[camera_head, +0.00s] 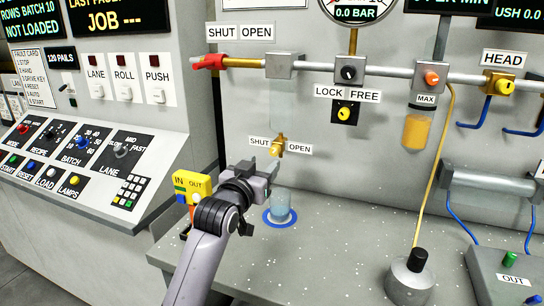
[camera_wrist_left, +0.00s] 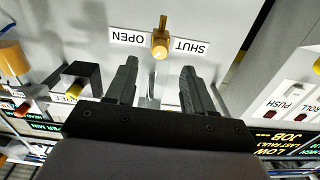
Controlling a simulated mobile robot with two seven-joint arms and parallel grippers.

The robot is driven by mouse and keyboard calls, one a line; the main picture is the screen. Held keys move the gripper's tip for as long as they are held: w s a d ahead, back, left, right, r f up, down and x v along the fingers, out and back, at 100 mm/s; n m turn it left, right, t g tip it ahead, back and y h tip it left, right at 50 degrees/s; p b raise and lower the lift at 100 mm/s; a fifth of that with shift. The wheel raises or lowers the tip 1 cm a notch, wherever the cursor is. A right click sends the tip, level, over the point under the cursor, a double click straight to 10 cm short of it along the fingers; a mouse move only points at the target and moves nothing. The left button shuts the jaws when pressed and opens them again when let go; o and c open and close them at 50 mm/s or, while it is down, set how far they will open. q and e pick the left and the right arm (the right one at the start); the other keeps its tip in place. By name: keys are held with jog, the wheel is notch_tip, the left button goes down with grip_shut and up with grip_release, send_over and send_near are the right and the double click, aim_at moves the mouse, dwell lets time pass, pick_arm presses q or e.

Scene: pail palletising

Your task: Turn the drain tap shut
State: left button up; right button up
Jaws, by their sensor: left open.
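The drain tap (camera_head: 277,147) is a small brass tap on the grey back panel, between a SHUT label (camera_head: 260,141) on its left and an OPEN label (camera_head: 299,149) on its right. In the left wrist view the tap (camera_wrist_left: 160,46) appears upside down. Its brass handle stands about upright between the two labels, pointing at neither. My left gripper (camera_head: 262,170) is open and empty, just below and in front of the tap. In the left wrist view the fingers (camera_wrist_left: 160,67) are spread either side of the tap's line, apart from it. My right gripper is not in view.
A clear cup (camera_head: 282,207) stands on a blue ring on the bench below the tap. A yellow IN/OUT box (camera_head: 191,187) is left of my gripper. A red-handled valve (camera_head: 208,62) and a pipe run above. A control desk (camera_head: 90,160) stands left.

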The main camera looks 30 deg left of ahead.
aim_at(273, 153)
pick_arm(q)
jog(key=shift+p+x, duration=0.5)
jog(key=shift+x, duration=3.05)
grip_shut()
